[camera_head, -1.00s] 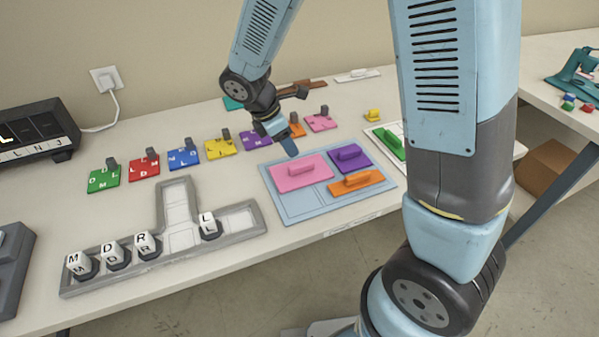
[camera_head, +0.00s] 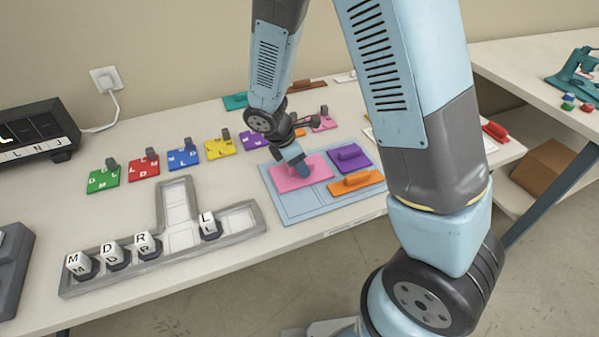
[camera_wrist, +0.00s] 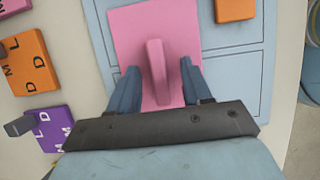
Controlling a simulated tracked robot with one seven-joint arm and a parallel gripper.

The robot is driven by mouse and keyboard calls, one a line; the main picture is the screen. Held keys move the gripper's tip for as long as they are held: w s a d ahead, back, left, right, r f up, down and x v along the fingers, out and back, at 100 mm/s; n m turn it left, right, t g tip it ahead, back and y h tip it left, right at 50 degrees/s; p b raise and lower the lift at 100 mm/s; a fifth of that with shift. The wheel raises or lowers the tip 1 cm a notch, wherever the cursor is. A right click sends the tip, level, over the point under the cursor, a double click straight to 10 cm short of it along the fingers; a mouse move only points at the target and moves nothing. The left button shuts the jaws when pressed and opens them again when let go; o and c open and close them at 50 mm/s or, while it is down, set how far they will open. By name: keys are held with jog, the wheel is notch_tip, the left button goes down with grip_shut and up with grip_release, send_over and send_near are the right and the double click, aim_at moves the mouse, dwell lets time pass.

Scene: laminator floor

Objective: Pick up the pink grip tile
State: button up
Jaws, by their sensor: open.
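The pink grip tile (camera_head: 318,170) lies in the light blue tray (camera_head: 296,208), at the tray's left rear. Its upright bar handle shows in the wrist view, where the pink tile (camera_wrist: 153,35) is in the middle. My gripper (camera_wrist: 157,85) is open, with one finger to the left and one to the right of the bar, near its lower end.
A purple grip tile (camera_head: 350,158) and an orange grip tile (camera_head: 357,183) lie in the same tray, close to the pink one. A row of lettered coloured tiles with grey knobs (camera_head: 183,158) stands behind and left. A grey letter rack (camera_head: 180,237) is at front left.

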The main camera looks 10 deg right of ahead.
jog(key=shift+c, duration=0.3)
grip_shut()
dwell(0.3)
